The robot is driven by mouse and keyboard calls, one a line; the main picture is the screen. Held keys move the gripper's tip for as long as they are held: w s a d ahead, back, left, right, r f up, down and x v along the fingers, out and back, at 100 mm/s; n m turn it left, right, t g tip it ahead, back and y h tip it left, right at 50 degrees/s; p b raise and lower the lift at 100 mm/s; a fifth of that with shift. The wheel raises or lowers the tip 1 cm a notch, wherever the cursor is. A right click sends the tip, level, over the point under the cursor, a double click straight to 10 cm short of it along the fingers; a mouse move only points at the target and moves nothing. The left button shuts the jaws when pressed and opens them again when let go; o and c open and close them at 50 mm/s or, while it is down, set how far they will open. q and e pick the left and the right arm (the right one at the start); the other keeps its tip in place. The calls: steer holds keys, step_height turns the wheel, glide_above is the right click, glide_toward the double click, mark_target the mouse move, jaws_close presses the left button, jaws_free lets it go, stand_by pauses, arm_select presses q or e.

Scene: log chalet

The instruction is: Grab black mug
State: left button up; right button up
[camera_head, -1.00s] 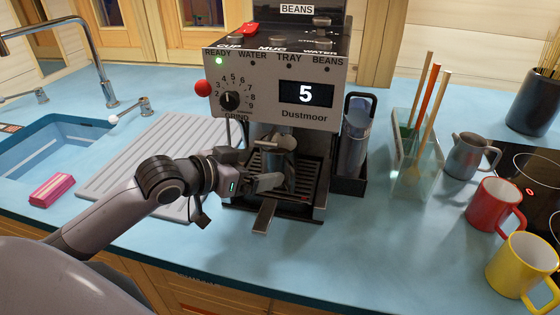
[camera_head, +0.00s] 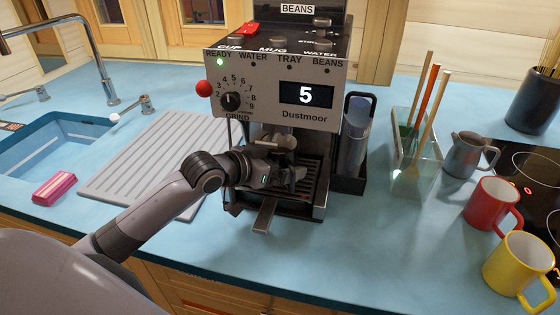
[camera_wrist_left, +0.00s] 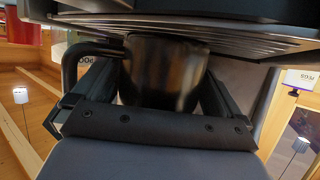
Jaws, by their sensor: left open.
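The black mug (camera_wrist_left: 165,72) shows in the left wrist view, dark and shiny, with its handle (camera_wrist_left: 72,62) to the left. It sits between the two fingers of my left gripper (camera_wrist_left: 155,95), which is open around it. In the head view my left gripper (camera_head: 290,178) reaches into the bay of the coffee machine (camera_head: 275,90), above the drip tray (camera_head: 308,182). There my gripper hides most of the mug. I cannot tell whether the fingers touch it. My right gripper is not in view.
A grey pitcher (camera_head: 466,156), a red mug (camera_head: 490,204) and a yellow mug (camera_head: 520,264) stand to the right. A glass holder with sticks (camera_head: 415,165) is beside the machine. A pink sponge (camera_head: 54,187) lies near the sink. The front counter is mostly clear.

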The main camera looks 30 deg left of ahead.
arm_select(q)
steer(key=c, duration=1.2)
steer(key=shift+r, duration=0.15)
steer(key=shift+c, duration=0.7)
steer(key=shift+r, duration=0.1)
steer(key=shift+r+b, duration=0.15)
steer(key=shift+b, duration=0.15)
steer(key=shift+s+a+b, duration=0.25)
steer(key=shift+s+a, duration=0.4)
steer(key=shift+s, duration=1.3)
steer(key=shift+s+a+b, duration=0.2)
steer(key=shift+s+a, duration=0.5)
steer(key=shift+s, duration=1.2)
steer(key=shift+s+a+b, duration=0.25)
steer(key=shift+s+a, duration=0.4)
steer(key=shift+s, duration=1.3)
steer(key=shift+s+a, duration=0.3)
steer(key=shift+s, duration=0.6)
steer(key=shift+s+a, duration=0.3)
steer(key=shift+s, duration=0.65)
steer(key=shift+s+a, duration=0.3)
steer(key=shift+s, duration=0.6)
